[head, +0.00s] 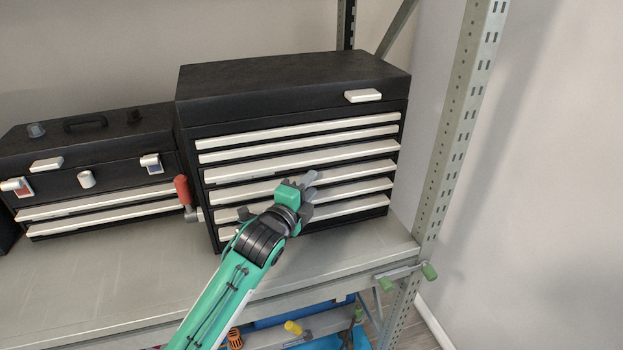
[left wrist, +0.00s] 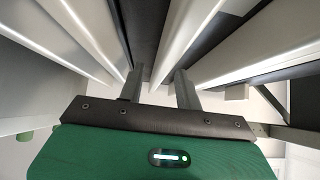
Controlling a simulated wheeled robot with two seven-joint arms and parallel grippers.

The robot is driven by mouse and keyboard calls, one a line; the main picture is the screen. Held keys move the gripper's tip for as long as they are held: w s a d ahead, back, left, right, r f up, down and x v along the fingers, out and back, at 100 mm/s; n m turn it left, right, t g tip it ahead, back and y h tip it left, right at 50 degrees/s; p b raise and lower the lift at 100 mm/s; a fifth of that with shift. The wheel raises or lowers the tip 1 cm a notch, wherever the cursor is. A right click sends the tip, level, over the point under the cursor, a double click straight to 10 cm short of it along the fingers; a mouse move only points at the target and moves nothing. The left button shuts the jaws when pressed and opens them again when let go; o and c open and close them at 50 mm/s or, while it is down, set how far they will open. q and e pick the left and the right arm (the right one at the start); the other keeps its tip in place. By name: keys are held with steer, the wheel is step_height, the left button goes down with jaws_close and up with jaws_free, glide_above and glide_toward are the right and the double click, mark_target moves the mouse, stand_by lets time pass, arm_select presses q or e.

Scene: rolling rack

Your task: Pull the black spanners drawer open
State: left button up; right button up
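A black tool chest (head: 290,78) stands on the shelf, with several closed drawers that have long white handle strips. No label is readable, so I cannot tell which drawer is the spanners one. My left gripper (head: 311,187) is in front of the lower-middle drawers and hides part of their strips. In the left wrist view its two fingers (left wrist: 160,88) are apart, with a white handle strip (left wrist: 176,45) running between them. I cannot tell whether they touch it. My right gripper is out of view.
A smaller black toolbox (head: 85,150) stands left of the chest. A red-handled tool (head: 182,190) is at the chest's left side. A rack post (head: 460,130) rises at the right. A green-ended bar (head: 405,273) is at the shelf's front right corner.

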arm_select(q)
steer(key=shift+x, duration=0.8)
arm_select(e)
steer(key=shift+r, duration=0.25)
arm_select(q)
jaws_close()
